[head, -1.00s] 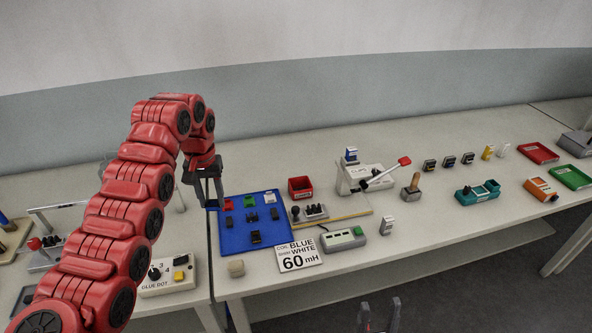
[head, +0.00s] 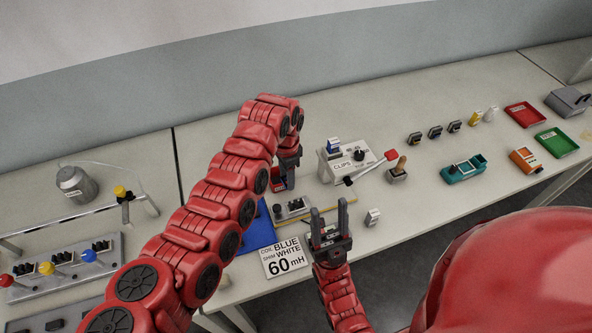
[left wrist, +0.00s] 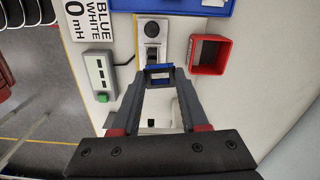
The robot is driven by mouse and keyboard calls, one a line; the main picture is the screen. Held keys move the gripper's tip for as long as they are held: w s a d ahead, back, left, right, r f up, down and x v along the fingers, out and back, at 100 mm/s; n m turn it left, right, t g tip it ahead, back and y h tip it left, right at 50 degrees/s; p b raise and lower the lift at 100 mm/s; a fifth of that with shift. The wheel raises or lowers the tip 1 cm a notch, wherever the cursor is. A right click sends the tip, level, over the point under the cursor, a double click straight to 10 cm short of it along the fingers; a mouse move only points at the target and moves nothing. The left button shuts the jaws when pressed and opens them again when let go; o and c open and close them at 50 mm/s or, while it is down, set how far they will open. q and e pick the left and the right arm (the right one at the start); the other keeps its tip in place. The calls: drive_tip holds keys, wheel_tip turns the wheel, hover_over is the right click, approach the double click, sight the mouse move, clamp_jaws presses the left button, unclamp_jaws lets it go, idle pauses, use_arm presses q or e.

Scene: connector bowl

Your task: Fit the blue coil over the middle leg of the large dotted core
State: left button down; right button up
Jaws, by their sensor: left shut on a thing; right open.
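My left gripper (left wrist: 158,78) is shut on the blue coil (left wrist: 158,69), a small blue frame between its fingertips. In the head view this gripper (head: 288,168) points down near the red box, and my arm hides the coil. A pale fixture (head: 292,207) with dark parts on it stands just in front; in the left wrist view the fixture (left wrist: 152,14) lies just beyond the coil. A dark core seems to sit in it, but its dots and legs are too small to tell. The coil appears apart from it. My right gripper (head: 329,212) is open and empty.
The red box (left wrist: 208,54) stands close beside the left gripper. The blue tray (head: 260,232) is partly hidden by my arm. The 60 mH card (head: 285,258) lies in front. The clips dispenser (head: 343,165) with its red-knobbed lever stands right of the gripper.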

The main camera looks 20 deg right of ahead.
sight(296, 202)
use_arm(q)
drive_tip(key=shift+s+d+f+m, duration=0.25)
drive_tip(key=shift+s+d+m, duration=0.3)
drive_tip(key=shift+d, duration=0.25)
drive_tip(key=shift+s+d+f, duration=0.15)
drive_tip(key=shift+d+f, duration=0.1)
drive_tip(key=shift+d, duration=0.05)
drive_tip(key=shift+f+b, duration=3.5)
drive_tip(key=shift+f, duration=1.25)
